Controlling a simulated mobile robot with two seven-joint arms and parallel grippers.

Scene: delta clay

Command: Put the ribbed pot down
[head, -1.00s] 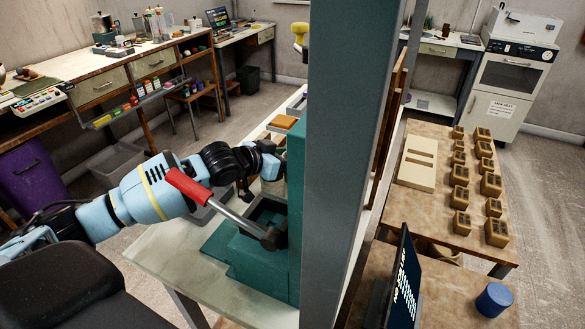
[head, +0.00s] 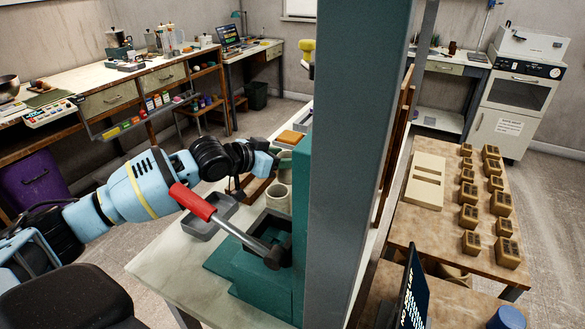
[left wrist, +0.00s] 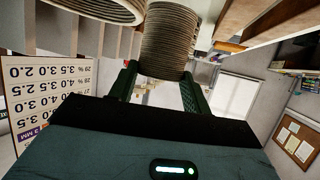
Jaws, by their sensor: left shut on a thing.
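The ribbed pot (left wrist: 170,40) is a beige-brown cylinder with fine ridges in the left wrist view. It sits between the two dark green fingers of my left gripper (left wrist: 160,75), which is shut on it. In the head view my left gripper (head: 280,158) is above the pale worktable (head: 165,255), behind the teal press. The held pot is mostly hidden there. A beige cup-like pot (head: 278,197) shows just below the gripper, beside the press; I cannot tell whether it is the held one. My right gripper is not in view.
The teal press (head: 262,282) with its red-handled lever (head: 192,203) stands close in front of my left arm. A grey tray (head: 208,218) lies beside it. A tall grey post (head: 350,170) blocks the right. Another ribbed round thing (left wrist: 105,10) is near the held pot.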

